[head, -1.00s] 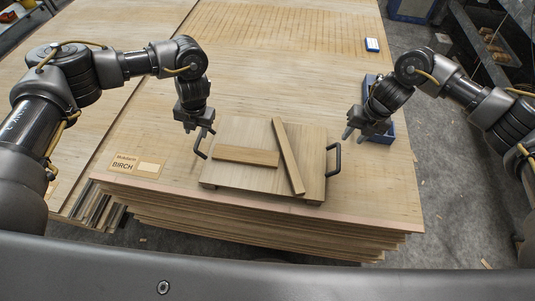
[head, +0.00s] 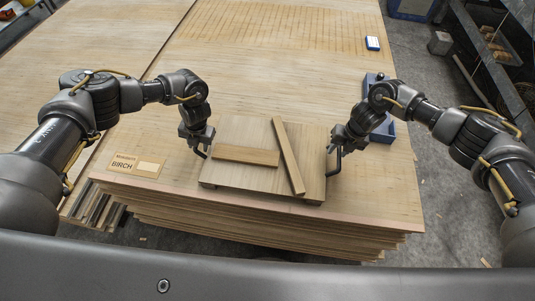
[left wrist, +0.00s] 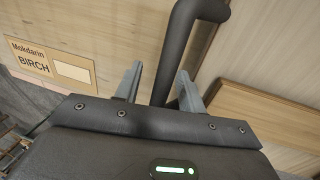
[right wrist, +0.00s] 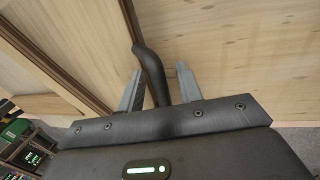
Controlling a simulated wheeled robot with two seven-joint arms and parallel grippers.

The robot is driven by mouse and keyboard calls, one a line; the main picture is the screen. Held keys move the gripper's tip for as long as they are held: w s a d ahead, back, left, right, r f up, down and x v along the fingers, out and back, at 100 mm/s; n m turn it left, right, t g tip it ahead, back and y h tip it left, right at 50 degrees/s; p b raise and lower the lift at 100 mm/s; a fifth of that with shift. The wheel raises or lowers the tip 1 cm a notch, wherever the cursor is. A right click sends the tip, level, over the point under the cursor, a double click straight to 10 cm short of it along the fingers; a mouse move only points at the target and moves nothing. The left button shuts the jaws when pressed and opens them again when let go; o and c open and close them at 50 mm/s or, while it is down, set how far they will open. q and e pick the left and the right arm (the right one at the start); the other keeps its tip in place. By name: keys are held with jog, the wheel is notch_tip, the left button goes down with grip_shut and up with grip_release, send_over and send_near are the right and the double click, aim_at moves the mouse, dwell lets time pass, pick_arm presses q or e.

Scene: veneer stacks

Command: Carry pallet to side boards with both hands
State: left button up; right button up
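The pallet (head: 235,176) is a flat wooden board with a black handle at each end, lying on the veneer stack near its front edge. Two loose boards lie on it: a flat one (head: 245,156) and a slanted one (head: 289,157). My left gripper (head: 199,148) is at the left handle; in the left wrist view the handle (left wrist: 182,50) passes between its open fingers (left wrist: 157,88). My right gripper (head: 336,147) is at the right handle; in the right wrist view the handle (right wrist: 150,68) runs between its open fingers (right wrist: 159,88). Gaps show beside both handles.
The veneer stack (head: 385,205) has a birch label (head: 136,165) at front left. A blue tray (head: 386,130) stands behind my right gripper. A small blue-and-white box (head: 373,43) lies at the back right. The stack top behind the pallet is clear.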

pick_arm(q)
jog(key=shift+c, duration=0.9)
pick_arm(e)
jog(key=shift+c, duration=0.7)
pick_arm(q)
grip_shut()
pick_arm(e)
grip_shut()
pick_arm(q)
jog(key=shift+r, duration=0.1)
pick_arm(e)
jog(key=shift+r, duration=0.1)
